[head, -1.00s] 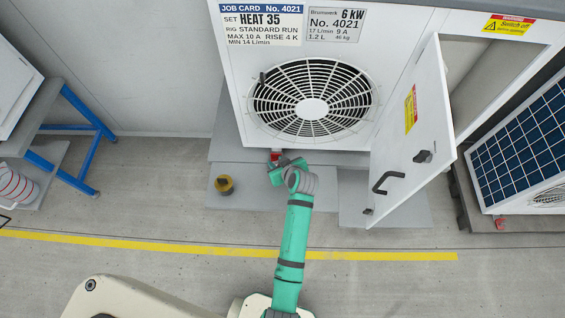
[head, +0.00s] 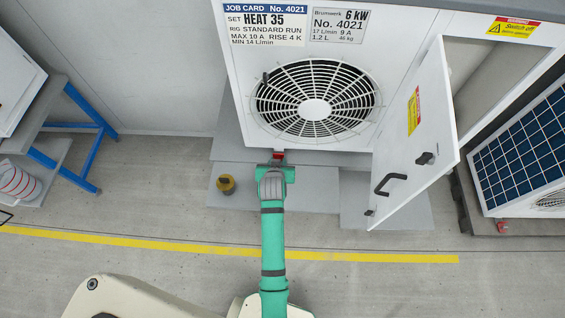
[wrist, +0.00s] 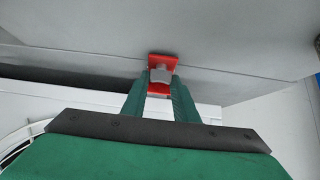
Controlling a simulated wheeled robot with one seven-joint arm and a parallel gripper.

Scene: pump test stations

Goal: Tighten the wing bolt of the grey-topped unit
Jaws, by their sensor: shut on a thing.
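The white unit with a large round fan grille (head: 315,95) stands ahead, with a job card (head: 266,22) on its front. Its top is mostly out of view. A small red fitting with a grey piece, which I take as the wing bolt (head: 278,156), sits at its lower front edge. In the wrist view the wing bolt (wrist: 161,74) shows a grey block against a red plate. My gripper (head: 277,165) is at this fitting, and its green fingers (wrist: 159,84) are closed on either side of it. The fingers hide part of the bolt.
An open white door (head: 413,140) with a black handle stands out at the right. A yellow-and-black round object (head: 225,185) lies on the grey plinth at left. A blue-legged bench (head: 88,130) is far left; a solar panel (head: 525,135) is far right.

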